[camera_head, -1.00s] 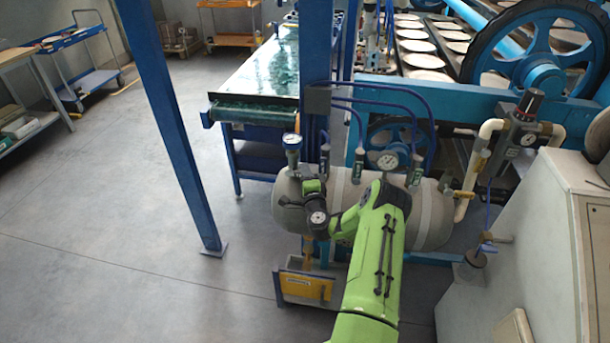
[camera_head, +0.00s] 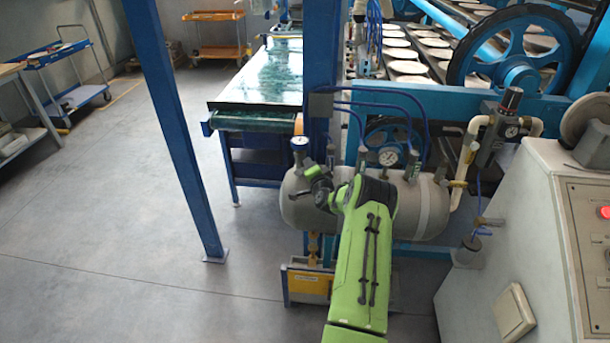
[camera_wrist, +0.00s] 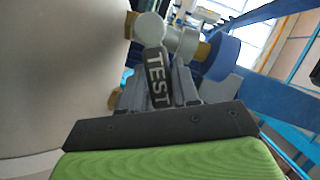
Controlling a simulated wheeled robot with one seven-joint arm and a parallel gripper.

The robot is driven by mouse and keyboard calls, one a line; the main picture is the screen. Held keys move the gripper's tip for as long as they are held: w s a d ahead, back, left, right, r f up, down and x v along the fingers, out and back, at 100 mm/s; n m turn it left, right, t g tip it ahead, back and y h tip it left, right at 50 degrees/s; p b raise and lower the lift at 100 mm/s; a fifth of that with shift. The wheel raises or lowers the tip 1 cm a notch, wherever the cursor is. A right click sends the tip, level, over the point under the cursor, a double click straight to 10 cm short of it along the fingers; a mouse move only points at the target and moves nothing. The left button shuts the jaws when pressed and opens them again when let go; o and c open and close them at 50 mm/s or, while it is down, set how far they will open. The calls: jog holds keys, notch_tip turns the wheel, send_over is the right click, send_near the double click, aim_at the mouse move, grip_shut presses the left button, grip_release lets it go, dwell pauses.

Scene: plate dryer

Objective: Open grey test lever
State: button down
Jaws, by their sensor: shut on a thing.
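The grey test lever (camera_wrist: 157,77), dark with the word TEST on it, runs lengthwise between the fingers of my gripper (camera_wrist: 158,92) in the wrist view. The fingers are closed on its two sides. The lever's far end meets a pale round cap (camera_wrist: 151,28) on a valve fitting. In the head view my gripper (camera_head: 312,180) is at the left part of the grey tank (camera_head: 420,208), below a gauge. My arm hides part of the tank there, and the lever cannot be made out.
A blue post (camera_head: 180,130) rises left of the tank. A control cabinet (camera_head: 530,240) stands at right.

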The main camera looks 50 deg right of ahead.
jog(key=n+g, duration=0.1)
jog(key=w+a+r+n+b, duration=0.1)
jog(key=n, duration=0.1)
jog(key=shift+r+g, duration=0.2)
jog(key=shift+g, duration=0.2)
jog(key=shift+n, duration=0.4)
jog(key=c, duration=0.9)
grip_release()
jog(key=shift+w, duration=0.1)
jog(key=shift+r, duration=0.1)
jog(key=v, duration=1.5)
jog(key=shift+a+r, duration=0.15)
jog(key=shift+a, duration=0.1)
jog(key=shift+c, duration=0.6)
